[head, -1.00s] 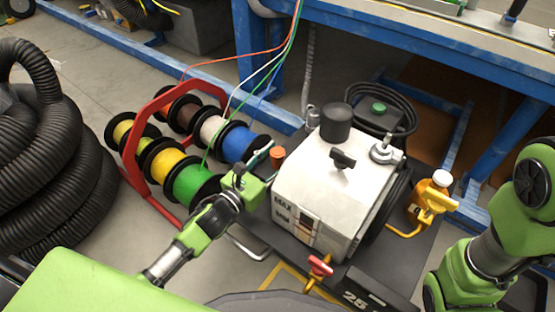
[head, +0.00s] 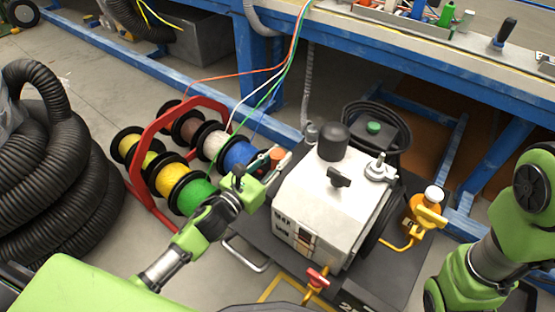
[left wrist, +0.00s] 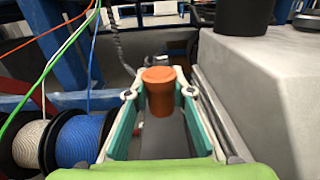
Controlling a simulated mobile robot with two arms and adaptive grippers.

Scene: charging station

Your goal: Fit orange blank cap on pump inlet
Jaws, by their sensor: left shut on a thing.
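The orange blank cap (left wrist: 159,91) is a short tapered plug with a wider top. It stands upright between the fingertips of my left gripper (left wrist: 160,92), which is shut on it. In the head view the cap (head: 277,154) and the left gripper (head: 274,161) are beside the left side of the pale grey pump (head: 330,205), at about the height of its top. The pump carries a black cylinder (head: 333,142) and a metal fitting (head: 377,169) on top. I cannot tell which port is the inlet. My right gripper is out of view; only the right arm shows.
A red rack (head: 148,150) of cable spools stands left of the gripper, with thin cables rising past it. A blue workbench (head: 400,50) runs behind. A yellow valve fitting (head: 428,216) is right of the pump, and a red-handled valve (head: 317,277) is in front.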

